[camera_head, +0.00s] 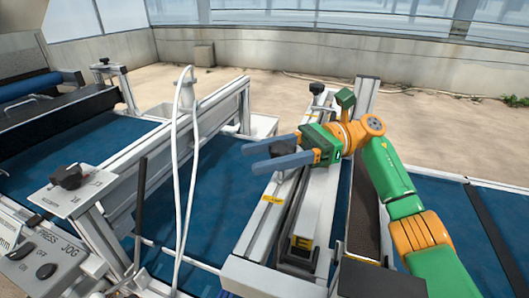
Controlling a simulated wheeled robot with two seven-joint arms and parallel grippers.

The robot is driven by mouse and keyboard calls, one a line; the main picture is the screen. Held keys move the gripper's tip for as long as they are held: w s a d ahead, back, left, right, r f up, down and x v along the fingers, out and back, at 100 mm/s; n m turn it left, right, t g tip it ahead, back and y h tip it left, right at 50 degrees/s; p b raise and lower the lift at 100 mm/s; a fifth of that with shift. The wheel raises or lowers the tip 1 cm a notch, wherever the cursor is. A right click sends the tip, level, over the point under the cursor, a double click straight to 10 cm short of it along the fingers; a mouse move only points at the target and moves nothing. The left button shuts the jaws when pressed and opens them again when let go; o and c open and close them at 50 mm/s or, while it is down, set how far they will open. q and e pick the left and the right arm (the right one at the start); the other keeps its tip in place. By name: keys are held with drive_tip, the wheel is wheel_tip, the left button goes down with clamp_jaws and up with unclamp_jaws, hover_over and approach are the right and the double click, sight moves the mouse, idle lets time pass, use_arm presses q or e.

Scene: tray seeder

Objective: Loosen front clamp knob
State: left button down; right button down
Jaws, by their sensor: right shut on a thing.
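My right gripper (252,160) reaches in from the right over the metal rail assembly (315,215). Its two blue-grey fingers point left, one above the other in the picture. My left gripper is not in view.
A control panel (40,265) with black buttons is at the lower left. A black knob (68,176) sits on a metal plate there. A white cable (176,180) rises left of the gripper. Blue conveyor belts (225,190) lie between metal rails.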

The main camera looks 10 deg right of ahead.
drive_tip(key=shift+f, duration=0.15)
drive_tip(key=shift+c, duration=1.5)
unclamp_jaws()
drive_tip(key=shift+r, duration=0.5)
drive_tip(key=s+a+r+b, duration=0.3)
drive_tip(key=s+r+b, duration=0.3)
drive_tip(key=s+r, duration=0.6)
drive_tip(key=shift+s, duration=0.9)
drive_tip(key=shift+w, duration=0.1)
